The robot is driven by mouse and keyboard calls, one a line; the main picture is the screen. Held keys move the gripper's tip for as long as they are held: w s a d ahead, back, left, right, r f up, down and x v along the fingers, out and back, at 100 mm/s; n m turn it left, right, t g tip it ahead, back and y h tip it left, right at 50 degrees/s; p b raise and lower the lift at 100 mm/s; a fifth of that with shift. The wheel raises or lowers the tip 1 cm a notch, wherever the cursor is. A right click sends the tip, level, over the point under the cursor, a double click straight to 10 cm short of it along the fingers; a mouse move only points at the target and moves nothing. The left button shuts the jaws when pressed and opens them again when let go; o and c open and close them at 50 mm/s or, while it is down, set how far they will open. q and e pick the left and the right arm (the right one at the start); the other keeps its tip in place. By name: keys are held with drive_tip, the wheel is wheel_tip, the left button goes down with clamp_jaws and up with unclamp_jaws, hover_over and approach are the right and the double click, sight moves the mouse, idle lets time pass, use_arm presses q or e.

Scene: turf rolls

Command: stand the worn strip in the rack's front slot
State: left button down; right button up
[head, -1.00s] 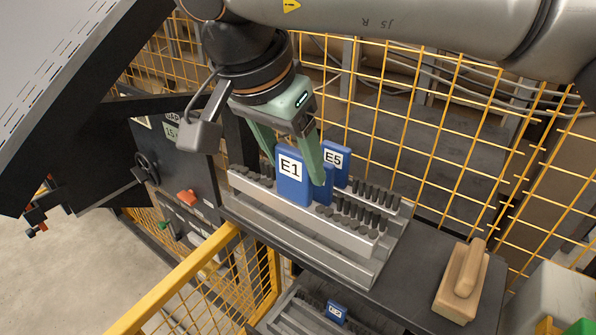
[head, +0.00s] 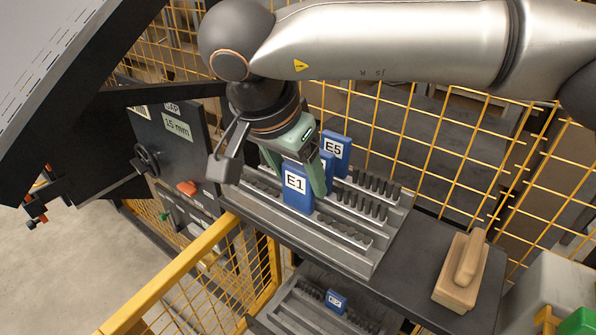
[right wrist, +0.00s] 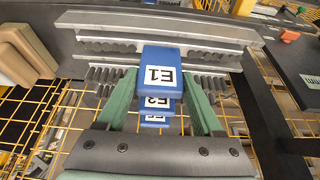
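The rack (head: 372,252) is a grey stepped holder with rows of dark comb teeth on the dark bench. My right gripper (head: 298,182) points down over it and is shut on the blue strip E1 (head: 296,205). The strip is upright at the rack's front row; whether its foot is fully seated is hidden. In the right wrist view, the fingers (right wrist: 162,80) lie along both sides of E1 (right wrist: 160,57). Strip E5 (head: 336,157) stands in the back row, with another blue strip (head: 328,172) between, mostly hidden. I see no wear on E1. My left gripper is out of view.
A wooden block with a handle (head: 462,275) lies on the bench to the right. A lower rack (head: 300,300) holds another blue strip (head: 336,300). Yellow mesh fencing (head: 430,130) stands behind, and a yellow rail (head: 180,270) runs in front.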

drive_tip(key=o, duration=0.4)
drive_tip(key=v, duration=1.2)
drive_tip(key=shift+r, duration=0.25)
